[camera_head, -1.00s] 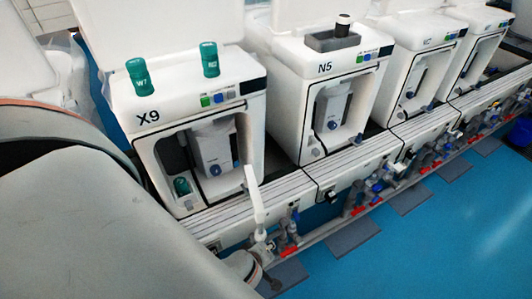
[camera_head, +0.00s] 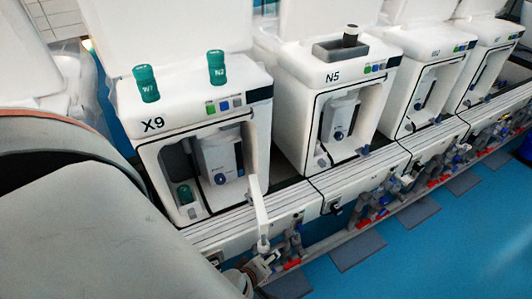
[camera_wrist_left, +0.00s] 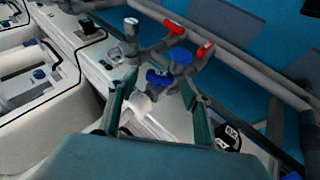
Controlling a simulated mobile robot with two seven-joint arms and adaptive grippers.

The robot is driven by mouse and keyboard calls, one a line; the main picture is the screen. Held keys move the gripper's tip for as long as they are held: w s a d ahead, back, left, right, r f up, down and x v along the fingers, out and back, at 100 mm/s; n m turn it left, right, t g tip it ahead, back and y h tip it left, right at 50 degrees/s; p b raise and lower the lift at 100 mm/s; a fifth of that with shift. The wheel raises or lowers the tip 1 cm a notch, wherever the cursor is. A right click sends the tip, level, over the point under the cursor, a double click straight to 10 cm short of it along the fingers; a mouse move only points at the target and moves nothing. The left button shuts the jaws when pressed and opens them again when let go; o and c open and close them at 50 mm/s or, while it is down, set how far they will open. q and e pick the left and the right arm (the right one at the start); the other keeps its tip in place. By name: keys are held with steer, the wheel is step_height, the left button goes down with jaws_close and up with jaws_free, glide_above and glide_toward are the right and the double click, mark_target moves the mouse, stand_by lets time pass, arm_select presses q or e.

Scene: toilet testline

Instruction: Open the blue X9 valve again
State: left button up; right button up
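The X9 unit (camera_head: 155,150) stands at the left in the head view. In the left wrist view, a blue valve handle (camera_wrist_left: 160,78) sits on grey pipework, with a second blue handle (camera_wrist_left: 181,56) just behind it. Which one belongs to X9 cannot be read here. My left gripper (camera_wrist_left: 157,88) is open, its green fingers on either side of the nearer blue handle; I cannot tell whether they touch it. My right gripper is out of view.
Red handles (camera_wrist_left: 176,28) sit on pipes close beyond the blue ones. Unit N5 (camera_head: 333,76) and other units line up to the right. Green-capped containers (camera_head: 146,84) stand on X9. The blue floor (camera_head: 450,250) at lower right is mostly open.

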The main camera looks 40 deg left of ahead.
arm_select(q)
steer(key=shift+s+d+r, duration=0.1)
steer(key=v, duration=1.1)
steer(key=shift+s+r, duration=0.3)
